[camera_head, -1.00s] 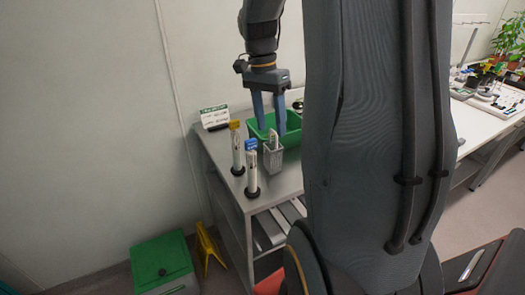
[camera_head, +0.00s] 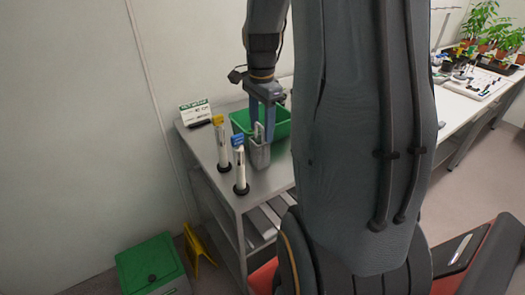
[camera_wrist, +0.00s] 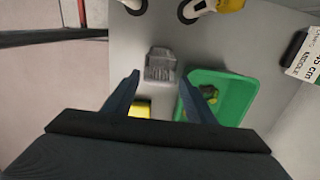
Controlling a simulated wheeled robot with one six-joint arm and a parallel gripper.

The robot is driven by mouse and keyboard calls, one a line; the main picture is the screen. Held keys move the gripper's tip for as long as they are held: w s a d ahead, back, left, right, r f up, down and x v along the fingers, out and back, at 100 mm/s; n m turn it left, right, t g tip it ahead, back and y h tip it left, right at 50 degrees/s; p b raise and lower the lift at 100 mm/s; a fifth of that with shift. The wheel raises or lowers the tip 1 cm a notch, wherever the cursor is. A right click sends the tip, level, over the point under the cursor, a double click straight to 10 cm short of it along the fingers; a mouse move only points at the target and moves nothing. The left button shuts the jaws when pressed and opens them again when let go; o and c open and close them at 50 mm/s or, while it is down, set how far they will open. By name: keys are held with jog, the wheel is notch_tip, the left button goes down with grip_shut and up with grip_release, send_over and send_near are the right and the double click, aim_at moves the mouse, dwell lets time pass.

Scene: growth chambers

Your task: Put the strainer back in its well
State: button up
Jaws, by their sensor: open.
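A small grey box-like basket with an upright loop handle (camera_head: 259,153) stands on the metal table in front of the green tub. It looks like the strainer, but I cannot tell whether it is one piece or a strainer in a holder. It also shows in the wrist view (camera_wrist: 160,65), just beyond the fingertips. My gripper (camera_head: 262,128) is open and points down, its blue fingers close to the handle. In the wrist view (camera_wrist: 159,82) the fingers are apart with nothing held between them. I cannot tell whether they touch the handle. No separate well is clearly seen.
The green tub (camera_head: 283,121) is beside the fingers, with small contents. Two upright tubes, yellow-capped (camera_head: 222,145) and blue-capped (camera_head: 240,170), stand close on the left. A label sign (camera_head: 195,112) stands behind. A yellow item (camera_wrist: 140,108) lies below the gripper. The table's front is clear.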

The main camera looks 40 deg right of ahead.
aim_at(260, 139)
notch_tip(260, 139, down, 2)
jog(key=shift+a+f+p, duration=0.1)
jog(key=shift+f+p, duration=0.1)
jog(key=shift+p, duration=0.2)
jog(key=f+p, duration=0.2)
jog(key=f, duration=0.1)
jog(key=shift+s+a+f, duration=0.1)
jog(key=shift+a+f, duration=0.2)
jog(key=shift+a, duration=0.1)
jog(key=shift+f, duration=0.7)
jog(key=c, duration=0.9)
notch_tip(260, 139, up, 10)
jog(key=b, duration=0.2)
jog(key=shift+f+b, duration=0.1)
jog(key=shift+b, duration=0.25)
